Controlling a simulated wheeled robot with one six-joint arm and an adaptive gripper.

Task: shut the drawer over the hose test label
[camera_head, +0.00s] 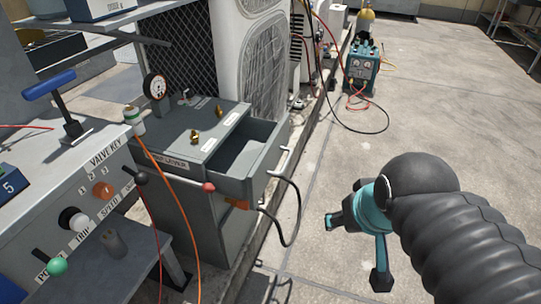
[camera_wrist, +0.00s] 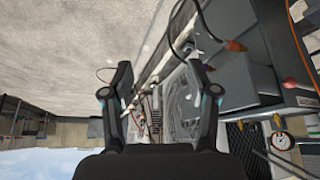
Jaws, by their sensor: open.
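The drawer (camera_head: 250,158) of the grey cabinet (camera_head: 222,225) is pulled out to the right, with its inside partly visible. Its pale bar handle (camera_head: 284,162) is on the outer front. Small white labels lie on the cabinet top, and another is on its side; their print is too small to tell which is the hose test label. My gripper (camera_head: 355,250) is open and empty, to the right of the drawer and apart from it. In the wrist view the two fingers (camera_wrist: 160,91) are spread with nothing held between them.
A control bench (camera_head: 95,190) with knobs and a blue T-handle stands at left. An orange hose (camera_head: 172,180) runs down past the cabinet's left side, and a black hose (camera_head: 298,215) loops below the drawer. Condensers (camera_head: 262,60) stand behind. The paving at right is clear around my arm.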

